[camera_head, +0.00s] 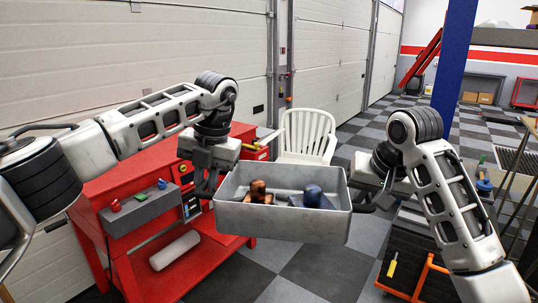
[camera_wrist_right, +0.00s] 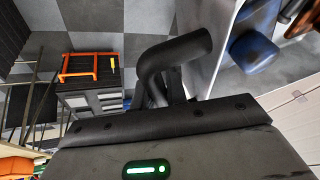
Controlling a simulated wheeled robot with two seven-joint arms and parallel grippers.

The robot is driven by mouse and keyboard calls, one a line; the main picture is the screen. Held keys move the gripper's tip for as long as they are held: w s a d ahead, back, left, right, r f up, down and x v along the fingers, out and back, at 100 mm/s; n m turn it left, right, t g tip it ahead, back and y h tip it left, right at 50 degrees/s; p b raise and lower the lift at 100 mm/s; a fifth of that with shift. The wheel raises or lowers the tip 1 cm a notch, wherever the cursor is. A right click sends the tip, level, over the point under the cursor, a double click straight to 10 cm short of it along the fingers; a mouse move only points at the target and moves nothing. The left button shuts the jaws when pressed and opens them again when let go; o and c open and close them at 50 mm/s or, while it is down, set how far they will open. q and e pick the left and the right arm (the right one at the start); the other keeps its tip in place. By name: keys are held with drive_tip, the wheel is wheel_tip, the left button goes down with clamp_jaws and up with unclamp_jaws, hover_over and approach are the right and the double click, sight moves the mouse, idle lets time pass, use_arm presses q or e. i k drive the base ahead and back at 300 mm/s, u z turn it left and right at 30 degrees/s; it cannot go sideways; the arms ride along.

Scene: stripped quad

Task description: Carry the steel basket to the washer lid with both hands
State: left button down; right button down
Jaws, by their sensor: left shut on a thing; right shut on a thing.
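The grey steel basket (camera_head: 285,222) hangs level in the air in the middle of the head view. A copper-brown object (camera_head: 259,191) and a blue object (camera_head: 313,196) lie in it. My left gripper (camera_head: 206,188) is shut at the basket's left end. My right gripper (camera_head: 366,203) is shut at its right end. In the right wrist view the basket's wall (camera_wrist_right: 217,45) and the blue object (camera_wrist_right: 254,52) show beside a dark curved piece. The fingers' contact is largely hidden. A red cabinet (camera_head: 150,262) at left may be the washer; I cannot tell its lid for certain.
A white chair (camera_head: 305,137) stands behind the basket. An orange-framed trolley (camera_head: 410,285) is at lower right. Checkered floor (camera_head: 308,270) is clear below.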

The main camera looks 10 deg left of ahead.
sight(156, 149)
drive_tip(key=u, duration=0.1)
drive_tip(key=i, duration=1.4)
drive_tip(key=u, duration=0.8)
drive_tip(key=i, duration=1.55)
drive_tip(key=u, duration=0.65)
